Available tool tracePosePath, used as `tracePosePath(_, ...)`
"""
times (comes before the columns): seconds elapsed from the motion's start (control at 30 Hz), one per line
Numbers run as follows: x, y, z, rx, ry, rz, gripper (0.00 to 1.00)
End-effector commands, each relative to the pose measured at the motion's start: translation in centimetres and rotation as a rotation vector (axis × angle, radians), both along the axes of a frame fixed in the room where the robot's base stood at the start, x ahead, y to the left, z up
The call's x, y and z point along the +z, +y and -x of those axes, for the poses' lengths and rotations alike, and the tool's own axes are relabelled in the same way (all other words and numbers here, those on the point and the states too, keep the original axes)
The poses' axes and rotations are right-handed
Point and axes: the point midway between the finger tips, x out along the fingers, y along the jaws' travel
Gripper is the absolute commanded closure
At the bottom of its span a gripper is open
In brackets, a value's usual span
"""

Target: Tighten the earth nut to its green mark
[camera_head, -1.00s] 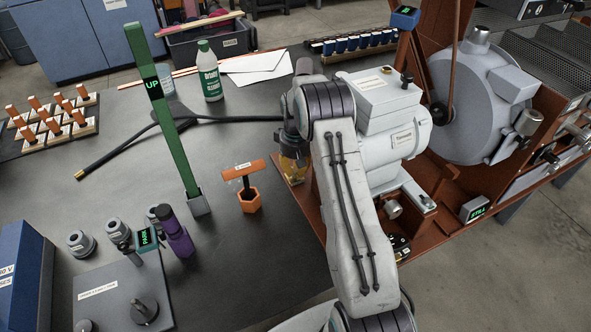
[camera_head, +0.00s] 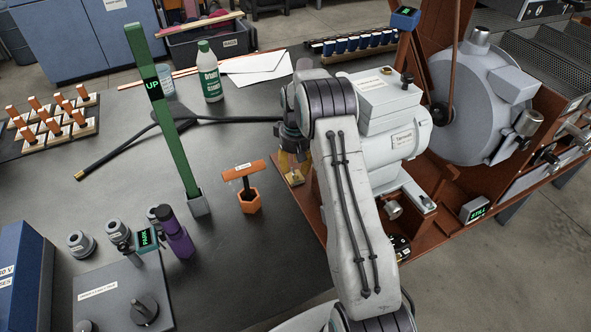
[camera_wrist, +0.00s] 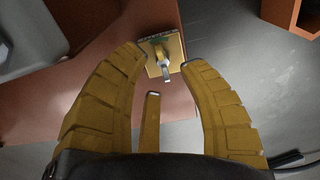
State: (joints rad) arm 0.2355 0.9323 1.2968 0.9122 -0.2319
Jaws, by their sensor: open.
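The earth plate (camera_wrist: 174,46) is a small brass square on the rust-red frame. On it is a brass nut (camera_wrist: 159,51) with a pale arm pointing toward my gripper. Green marking shows faintly along the plate's far edge, too small to read. My gripper (camera_wrist: 166,58) is open and empty, its yellow fingers spread either side of the nut; whether they touch it I cannot tell. In the head view the brass plate (camera_head: 294,178) shows just below my gripper (camera_head: 291,163), beside the grey motor, and the nut is hard to make out.
An orange T-handled tool (camera_head: 243,170) stands in a hexagonal holder left of my arm. A green post (camera_head: 165,110) marked UP and a purple tool (camera_head: 176,234) by a PARK display stand further left. The grey motor (camera_head: 395,135) stands close right of my gripper.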

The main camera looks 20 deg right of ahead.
Motion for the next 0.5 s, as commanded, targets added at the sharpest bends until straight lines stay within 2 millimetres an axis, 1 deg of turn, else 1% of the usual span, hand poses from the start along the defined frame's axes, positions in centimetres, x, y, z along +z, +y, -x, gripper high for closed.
tracePosePath(0.03,1.1,0.0,-0.1,0.000,-0.004,0.001,0.62)
tracePosePath(0.3,5.6,0.0,-0.1,0.000,-0.003,0.001,0.62)
tracePosePath(0.5,8.1,0.0,0.0,0.000,0.000,0.000,0.62)
